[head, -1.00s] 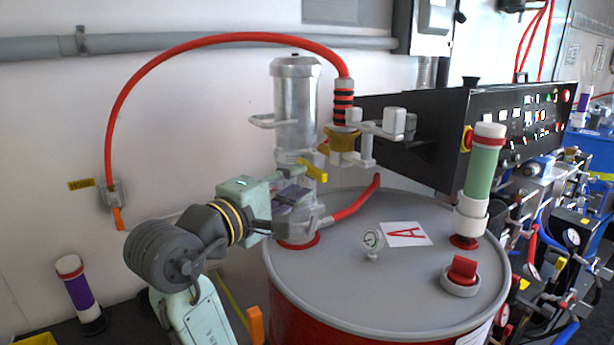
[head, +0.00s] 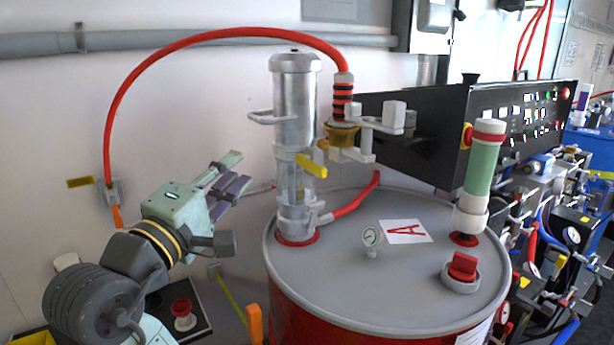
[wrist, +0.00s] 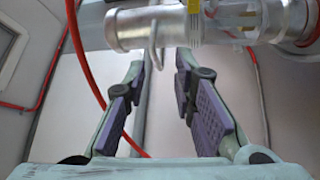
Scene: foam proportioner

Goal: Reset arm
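My gripper (head: 232,176) is left of the silver pump (head: 295,95), clear of it, in the head view. Its fingers with purple pads point up and to the right. In the wrist view my gripper (wrist: 163,72) has its two fingers apart, with nothing between them. The pump (wrist: 145,28) lies across the top of the wrist view, beyond the fingertips. The pump stands upright on the grey-lidded red drum (head: 340,285). A yellow valve handle (head: 311,166) is on its side.
A black control panel (head: 425,150) is behind. Bare wall lies left of the pump.

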